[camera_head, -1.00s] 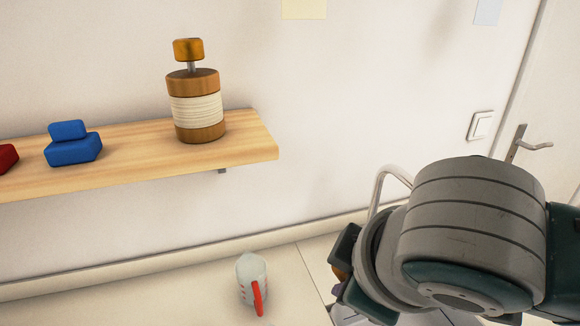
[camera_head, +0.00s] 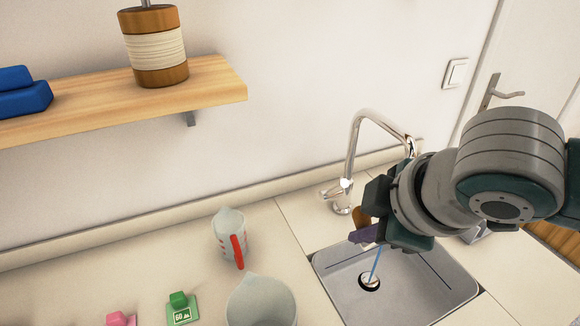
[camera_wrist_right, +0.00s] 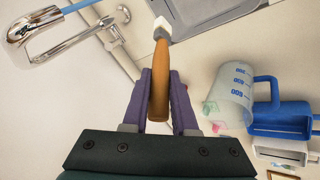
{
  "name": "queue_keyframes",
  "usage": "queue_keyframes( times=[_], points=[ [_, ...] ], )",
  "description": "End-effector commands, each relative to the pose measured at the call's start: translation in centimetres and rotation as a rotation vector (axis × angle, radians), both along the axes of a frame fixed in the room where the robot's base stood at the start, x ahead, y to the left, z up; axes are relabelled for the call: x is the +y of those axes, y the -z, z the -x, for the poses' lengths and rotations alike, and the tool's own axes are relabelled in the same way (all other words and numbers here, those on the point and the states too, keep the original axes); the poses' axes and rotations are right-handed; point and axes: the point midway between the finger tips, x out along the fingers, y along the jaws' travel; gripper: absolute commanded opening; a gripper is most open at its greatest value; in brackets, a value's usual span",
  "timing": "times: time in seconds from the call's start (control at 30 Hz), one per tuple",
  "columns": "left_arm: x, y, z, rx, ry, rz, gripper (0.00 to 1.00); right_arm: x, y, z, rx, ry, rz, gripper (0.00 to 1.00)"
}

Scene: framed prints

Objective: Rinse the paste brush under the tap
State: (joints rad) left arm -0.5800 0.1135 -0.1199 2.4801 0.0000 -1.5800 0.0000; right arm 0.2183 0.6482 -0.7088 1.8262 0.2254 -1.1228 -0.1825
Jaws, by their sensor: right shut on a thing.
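The paste brush has an orange-brown handle (camera_head: 360,215) and a white head (camera_wrist_right: 161,27). My right gripper (camera_head: 365,231) is shut on its handle, with purple fingers on both sides in the right wrist view (camera_wrist_right: 158,95). The chrome tap (camera_head: 352,150) curves up behind the sink (camera_head: 425,290). A thin blue stream (camera_head: 377,264) falls toward the drain. My right gripper is over the back left of the sink, partly covering the tap's outlet and the stream. The brush head is hidden in the head view. In the right wrist view it is apart from the stream (camera_wrist_right: 76,5).
A jug with a red handle (camera_head: 230,238) and a larger pale jug (camera_head: 262,302) stand left of the sink. A green block (camera_head: 181,308) and a pink one (camera_head: 121,319) lie further left. A wooden shelf (camera_head: 215,85) overhangs the counter at the upper left.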

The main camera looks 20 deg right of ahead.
Motion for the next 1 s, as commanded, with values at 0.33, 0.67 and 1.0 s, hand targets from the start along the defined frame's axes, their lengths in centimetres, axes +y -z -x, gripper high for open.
queue_keyframes(
  times=[0.33, 0.67, 1.0],
  points=[
    [0.1, 3.2, 0.0, 0.0, 0.004, -0.005, 0.5, -3.4, 1.1, -2.0, -0.003, 0.003, 0.002, 0.0],
    [0.3, 3.3, 0.0, 0.0, 0.007, -0.011, 0.5, -5.9, 1.4, -3.6, -0.001, 0.003, 0.001, 0.0],
    [0.3, 3.4, 0.0, 0.0, 0.006, -0.009, 0.5, -6.6, 1.5, -4.0, -0.001, 0.002, -0.001, 0.0]
  ],
)
